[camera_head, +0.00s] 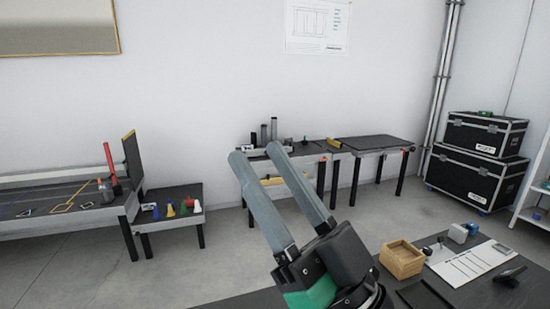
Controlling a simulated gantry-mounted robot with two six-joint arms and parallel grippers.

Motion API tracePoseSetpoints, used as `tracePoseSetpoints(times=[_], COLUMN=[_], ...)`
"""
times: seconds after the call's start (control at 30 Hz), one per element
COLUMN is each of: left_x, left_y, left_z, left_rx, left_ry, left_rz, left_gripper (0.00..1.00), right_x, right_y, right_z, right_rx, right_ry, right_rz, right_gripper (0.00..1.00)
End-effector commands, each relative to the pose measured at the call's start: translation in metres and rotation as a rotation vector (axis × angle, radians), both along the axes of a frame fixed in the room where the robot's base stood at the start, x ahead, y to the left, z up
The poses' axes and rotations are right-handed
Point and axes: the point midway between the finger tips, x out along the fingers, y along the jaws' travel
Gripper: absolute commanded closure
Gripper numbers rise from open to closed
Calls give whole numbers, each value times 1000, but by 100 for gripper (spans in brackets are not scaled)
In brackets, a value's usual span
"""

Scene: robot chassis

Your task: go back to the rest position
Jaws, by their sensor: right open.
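My right gripper (256,151) is in the lower middle of the head view, raised above a dark table and pointing up and to the left. Its two long grey fingers are parallel and apart, with nothing between them. My left gripper is not in view.
The dark table (385,294) at the bottom right holds a wooden box (401,259), a paper sheet (470,265) and small items. Workbenches (368,142) stand by the back wall, more at the left (60,225). Black cases (470,180) are stacked at the right. Open floor lies between.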

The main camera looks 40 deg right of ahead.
Motion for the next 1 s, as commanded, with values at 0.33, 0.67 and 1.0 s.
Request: tracePoseSetpoints(times=[0.33,0.67,1.0], left_x=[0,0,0], left_y=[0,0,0], left_z=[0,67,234], left_rx=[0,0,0], left_ry=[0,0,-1], left_rz=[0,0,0], left_gripper=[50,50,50], right_x=[-24,-24,-24], right_y=[12,12,11], right_z=[31,98,265], right_rx=[-2,-1,-2], right_ry=[-85,-84,-83], right_rz=[30,29,28], right_gripper=[53,53,53])
